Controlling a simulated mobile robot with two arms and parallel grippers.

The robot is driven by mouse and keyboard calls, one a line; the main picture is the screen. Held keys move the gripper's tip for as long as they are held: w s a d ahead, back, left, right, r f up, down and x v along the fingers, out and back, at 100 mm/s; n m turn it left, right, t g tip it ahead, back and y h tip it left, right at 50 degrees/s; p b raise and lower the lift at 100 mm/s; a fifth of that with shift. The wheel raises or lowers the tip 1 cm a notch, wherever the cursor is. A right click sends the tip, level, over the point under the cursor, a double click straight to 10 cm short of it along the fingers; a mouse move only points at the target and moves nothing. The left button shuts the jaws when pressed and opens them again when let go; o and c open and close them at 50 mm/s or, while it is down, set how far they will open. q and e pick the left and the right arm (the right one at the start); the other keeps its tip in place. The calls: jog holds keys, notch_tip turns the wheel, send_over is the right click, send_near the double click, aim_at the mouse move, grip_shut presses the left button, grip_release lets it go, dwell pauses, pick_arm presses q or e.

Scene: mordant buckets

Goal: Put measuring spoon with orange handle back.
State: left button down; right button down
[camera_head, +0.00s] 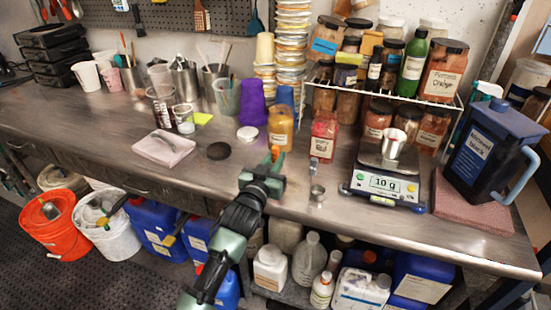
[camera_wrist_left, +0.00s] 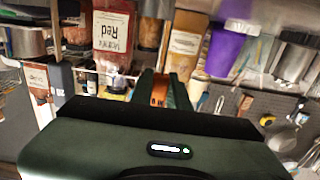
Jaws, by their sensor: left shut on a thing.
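My left gripper (camera_head: 268,168) is over the front half of the steel bench, in front of the amber jar (camera_head: 281,128). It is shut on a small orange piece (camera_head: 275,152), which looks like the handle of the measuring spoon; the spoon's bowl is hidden. In the left wrist view, the gripper's green fingers (camera_wrist_left: 160,92) close around an orange strip marked with dark characters (camera_wrist_left: 158,90). A small metal measuring cup or spoon (camera_head: 317,191) sits on the bench to the right of the gripper. My right gripper is not in view.
A scale (camera_head: 384,187) reading 10 g bears a white cup (camera_head: 394,143). A red jar (camera_head: 323,137) stands behind the gripper to the right.

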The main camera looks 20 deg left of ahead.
pick_arm(q)
jog(key=shift+f, duration=0.15)
jog(key=c, duration=1.4)
grip_release()
jog(key=shift+o, duration=0.2)
jog(key=shift+r, duration=0.3)
jog(key=s+b, duration=0.1)
jog(key=s, duration=1.1)
jog(key=shift+a, duration=0.25)
jog(key=shift+f, duration=0.15)
